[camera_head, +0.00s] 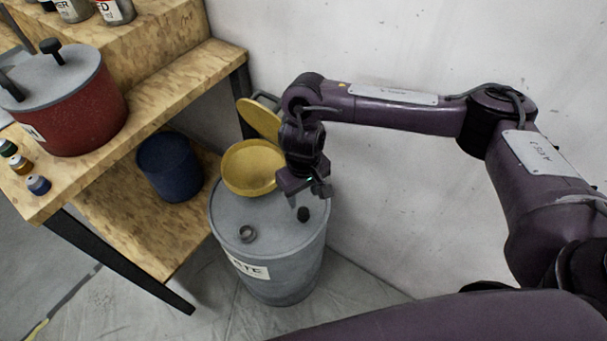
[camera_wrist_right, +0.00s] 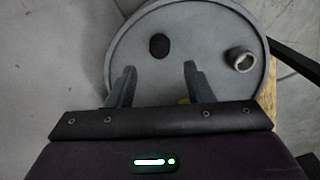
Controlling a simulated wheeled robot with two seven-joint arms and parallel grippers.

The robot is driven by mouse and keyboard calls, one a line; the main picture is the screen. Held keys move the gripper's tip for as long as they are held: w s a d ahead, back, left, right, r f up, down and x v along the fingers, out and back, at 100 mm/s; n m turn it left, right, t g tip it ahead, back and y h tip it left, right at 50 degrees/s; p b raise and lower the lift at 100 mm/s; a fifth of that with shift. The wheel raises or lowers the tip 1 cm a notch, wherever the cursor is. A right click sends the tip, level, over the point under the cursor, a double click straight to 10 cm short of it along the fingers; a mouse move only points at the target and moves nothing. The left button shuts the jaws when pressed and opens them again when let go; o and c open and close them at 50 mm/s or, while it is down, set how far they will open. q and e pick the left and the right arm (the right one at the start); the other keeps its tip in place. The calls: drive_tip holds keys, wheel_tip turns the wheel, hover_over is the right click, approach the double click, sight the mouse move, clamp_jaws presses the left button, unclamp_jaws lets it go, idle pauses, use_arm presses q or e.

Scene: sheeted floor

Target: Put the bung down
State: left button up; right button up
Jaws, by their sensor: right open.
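The bung (camera_head: 303,214) is a small black plug on the grey top of the waste drum (camera_head: 268,232), near the drum's right edge. In the right wrist view the bung (camera_wrist_right: 159,46) sits on the lid beyond my fingertips, apart from them. My right gripper (camera_head: 306,198) is open and empty, above the drum top close to the bung. Its two fingers (camera_wrist_right: 158,72) show spread apart in the wrist view. A raised round opening (camera_head: 247,233) stands on the drum top, left of the bung; it also shows in the wrist view (camera_wrist_right: 240,59). My left gripper is not in view.
A yellow funnel-like bowl (camera_head: 251,168) with a raised lid (camera_head: 259,119) stands at the drum's back. A wooden bench (camera_head: 178,82) at the left holds a red pot (camera_head: 75,108) and small bottles. A blue bin (camera_head: 170,167) stands on its lower shelf. A white wall is behind.

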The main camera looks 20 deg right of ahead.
drive_tip(key=shift+r+p, duration=0.55)
drive_tip(key=shift+r, duration=1.8)
